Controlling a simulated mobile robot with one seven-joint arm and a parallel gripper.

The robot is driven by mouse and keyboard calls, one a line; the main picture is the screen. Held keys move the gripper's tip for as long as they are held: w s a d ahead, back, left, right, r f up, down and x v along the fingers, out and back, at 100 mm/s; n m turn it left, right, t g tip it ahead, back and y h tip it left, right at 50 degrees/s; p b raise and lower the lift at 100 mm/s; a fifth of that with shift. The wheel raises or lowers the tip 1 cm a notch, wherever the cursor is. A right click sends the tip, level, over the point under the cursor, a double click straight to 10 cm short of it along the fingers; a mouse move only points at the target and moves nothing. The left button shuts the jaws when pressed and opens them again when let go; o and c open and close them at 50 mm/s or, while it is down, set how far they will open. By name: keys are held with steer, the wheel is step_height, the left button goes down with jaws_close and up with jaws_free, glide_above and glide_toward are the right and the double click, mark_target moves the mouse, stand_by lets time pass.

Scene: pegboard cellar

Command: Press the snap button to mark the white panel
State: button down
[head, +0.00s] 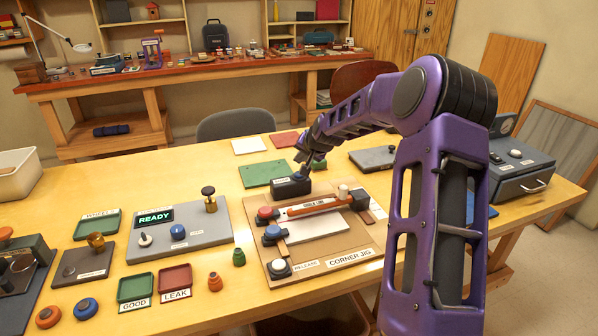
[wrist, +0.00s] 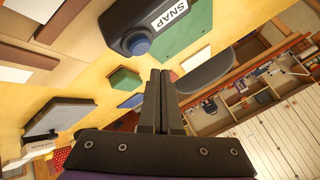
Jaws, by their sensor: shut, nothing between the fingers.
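The snap box (head: 291,187) is a dark box behind the corner jig in the head view. In the wrist view its SNAP label (wrist: 168,15) shows at the top, with a round blue button (wrist: 137,44) on the box. My gripper (head: 303,166) is shut and empty, close above the box's back right end. In the wrist view its closed fingers (wrist: 160,74) point up the picture, apart from the button. The white panel (head: 318,229) lies flat in the corner jig (head: 352,257), partly under an orange-and-white bar (head: 315,207).
The jig carries a red knob (head: 265,212) and a blue knob (head: 273,232) at its left. A green board (head: 268,174) lies behind the snap box. A grey panel with a READY display (head: 154,217) stands left. A grey case (head: 372,157) is at the right.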

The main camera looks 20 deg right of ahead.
steer(key=shift+r+p, duration=0.65)
steer(key=shift+r, duration=0.9)
